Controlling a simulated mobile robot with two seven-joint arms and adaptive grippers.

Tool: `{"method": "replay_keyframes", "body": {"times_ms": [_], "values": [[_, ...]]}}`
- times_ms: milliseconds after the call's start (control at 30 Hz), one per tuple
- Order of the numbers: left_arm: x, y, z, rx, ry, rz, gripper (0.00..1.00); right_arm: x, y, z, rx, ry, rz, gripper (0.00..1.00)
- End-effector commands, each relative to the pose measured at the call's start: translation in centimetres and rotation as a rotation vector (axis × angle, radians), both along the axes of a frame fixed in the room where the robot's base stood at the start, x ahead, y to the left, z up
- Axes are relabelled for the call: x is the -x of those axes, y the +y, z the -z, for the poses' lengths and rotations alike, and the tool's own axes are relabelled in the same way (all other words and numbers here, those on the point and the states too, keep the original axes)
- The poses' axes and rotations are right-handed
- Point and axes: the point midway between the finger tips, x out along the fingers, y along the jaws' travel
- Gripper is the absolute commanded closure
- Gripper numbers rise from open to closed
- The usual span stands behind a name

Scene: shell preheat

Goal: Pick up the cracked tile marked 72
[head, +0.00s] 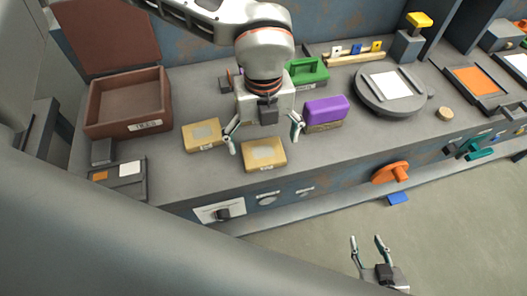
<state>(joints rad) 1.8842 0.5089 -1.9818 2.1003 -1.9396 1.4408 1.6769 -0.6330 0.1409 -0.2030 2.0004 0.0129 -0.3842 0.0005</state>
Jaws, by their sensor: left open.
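Two tan tiles with pale centres lie on the grey bench: one to the left (203,134) and one nearer the front edge (264,155). Each has a small label on its front side, too small to read, so I cannot tell which is marked 72. Any crack is not clear either. My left gripper (264,143) is open and empty, fingers pointing down, over the front tile, with its fingertips to either side of it. Contact cannot be judged. My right gripper (367,240) is open and empty, in front of the bench, low in the picture.
A brown open box (128,105) stands at left, a purple block (326,112) right of my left gripper, and a green block (308,70) behind. A round turntable (367,103) with a white sheet is further right. An orange handle (390,172) juts from the bench front.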

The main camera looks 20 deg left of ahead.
Motion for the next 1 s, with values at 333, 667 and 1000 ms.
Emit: {"method": "replay_keyframes", "body": {"times_ms": [333, 667, 1000], "values": [[0.0, 0.1, 3.6, 0.0, 0.001, 0.0, 0.11, 0.4, 0.0, 0.4, 0.001, 0.008, -0.001, 0.6], [0.0, 0.1, 3.5, 0.001, 0.001, 0.0, 0.47, 0.3, 0.0, 0.3, 0.001, 0.006, 0.0, 0.6], [0.0, 0.1, 3.5, 0.001, 0.0, 0.0, 0.6, 0.1, 0.0, 0.2, 0.001, 0.002, 0.0, 0.6]]}}
